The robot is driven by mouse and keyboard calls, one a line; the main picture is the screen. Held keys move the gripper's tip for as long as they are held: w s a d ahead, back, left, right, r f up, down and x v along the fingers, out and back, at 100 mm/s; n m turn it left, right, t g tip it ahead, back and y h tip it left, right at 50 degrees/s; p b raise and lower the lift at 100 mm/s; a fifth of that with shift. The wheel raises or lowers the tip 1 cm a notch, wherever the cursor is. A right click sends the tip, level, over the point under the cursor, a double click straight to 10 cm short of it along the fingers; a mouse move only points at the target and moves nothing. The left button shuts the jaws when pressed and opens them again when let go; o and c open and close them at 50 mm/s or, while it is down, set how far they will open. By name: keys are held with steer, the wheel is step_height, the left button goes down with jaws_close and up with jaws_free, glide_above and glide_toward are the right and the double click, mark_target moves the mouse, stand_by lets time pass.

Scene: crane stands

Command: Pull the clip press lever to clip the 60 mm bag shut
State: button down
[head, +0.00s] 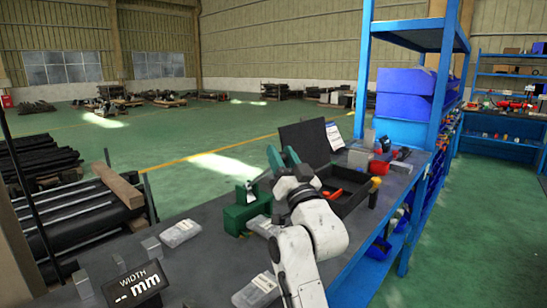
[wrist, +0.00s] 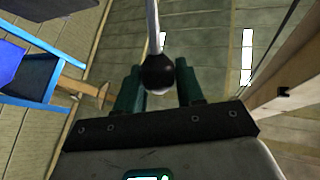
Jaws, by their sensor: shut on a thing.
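The clip press (head: 243,211) is a dark green block on the grey bench in the head view, left of my arm. Its thin pale lever (head: 257,181) slants up from it towards my gripper (head: 281,157). In the wrist view the lever shows as a metal rod (wrist: 153,30) ending in a black ball knob (wrist: 158,72). My gripper (wrist: 159,82) has its two green fingers on either side of the knob, shut on it. Clear bags (head: 181,232) lie on the bench near the press; another (head: 258,290) lies nearer me. My arm hides part of the press area.
A black sign (head: 135,284) reads "WIDTH -- mm" at the front left. A black open case (head: 345,190) with orange items lies right of my arm. Small grey blocks sit at the bench's left.

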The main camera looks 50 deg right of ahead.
steer(key=shift+s+f, duration=0.6)
steer(key=shift+f, duration=0.3)
steer(key=c, duration=0.8)
jaws_free()
steer(key=b+v, duration=0.2)
steer(key=v, duration=0.8)
steer(key=shift+s+a, duration=0.1)
steer(key=shift+s, duration=0.25)
